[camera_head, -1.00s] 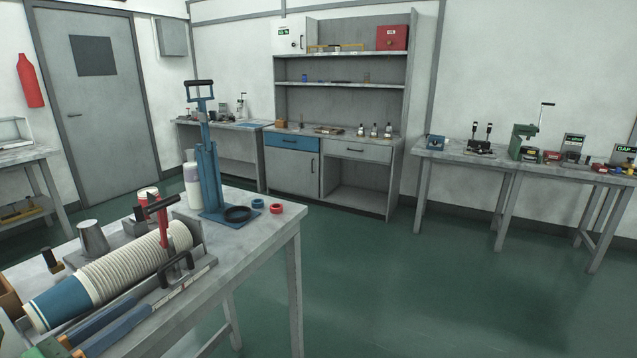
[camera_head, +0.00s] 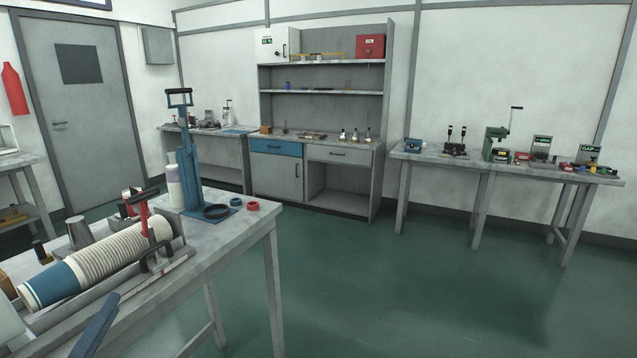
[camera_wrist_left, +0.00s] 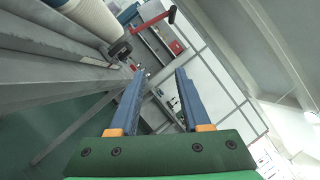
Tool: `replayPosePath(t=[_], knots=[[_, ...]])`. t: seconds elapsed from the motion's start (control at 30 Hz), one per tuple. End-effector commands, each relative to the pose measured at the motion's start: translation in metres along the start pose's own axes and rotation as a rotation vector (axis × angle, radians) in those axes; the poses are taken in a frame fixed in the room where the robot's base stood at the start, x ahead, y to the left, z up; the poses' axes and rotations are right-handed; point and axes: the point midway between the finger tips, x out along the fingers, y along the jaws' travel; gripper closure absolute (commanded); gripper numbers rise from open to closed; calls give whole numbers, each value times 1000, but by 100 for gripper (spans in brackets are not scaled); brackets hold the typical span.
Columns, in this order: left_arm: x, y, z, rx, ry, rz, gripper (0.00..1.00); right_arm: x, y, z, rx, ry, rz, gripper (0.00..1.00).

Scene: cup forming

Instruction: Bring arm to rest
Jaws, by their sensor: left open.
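My left gripper (camera_head: 98,322) is at the lower left in the head view, beside the front edge of the near table (camera_head: 255,225). One blue finger shows there. In the left wrist view both blue fingers of the gripper (camera_wrist_left: 158,75) are spread apart with nothing between them. A long stack of paper cups (camera_head: 105,255), blue at its near end, lies in a grey holder on the table. It also shows at the top left of the left wrist view (camera_wrist_left: 92,16). A red lever (camera_head: 145,215) rises beside the stack. My right gripper is not in view.
A blue hand press (camera_head: 187,170), a white bottle (camera_head: 174,185), a black ring (camera_head: 216,211) and a grey metal cone (camera_head: 80,233) stand on the near table. A workbench (camera_head: 400,152) with tools is at the back right. The green floor (camera_head: 380,290) between is clear.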

Motion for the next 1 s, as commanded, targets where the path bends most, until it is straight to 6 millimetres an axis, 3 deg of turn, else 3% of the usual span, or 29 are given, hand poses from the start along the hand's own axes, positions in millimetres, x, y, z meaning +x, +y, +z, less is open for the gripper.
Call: replayPosePath(t=[0.17,0.3,0.43,0.57,0.77,1.0], knots=[[-26,52,-15,-518,-248,247,53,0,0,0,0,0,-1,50],[-80,109,-74,-983,-463,604,53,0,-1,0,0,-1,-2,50],[-136,130,-141,-1256,-592,932,53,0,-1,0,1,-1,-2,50],[-185,125,-196,-1404,-667,1214,53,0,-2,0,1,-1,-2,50],[-252,91,-259,-1510,-722,1606,53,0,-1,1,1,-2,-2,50],[-275,159,-302,-1463,-749,1676,53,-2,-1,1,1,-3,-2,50]])
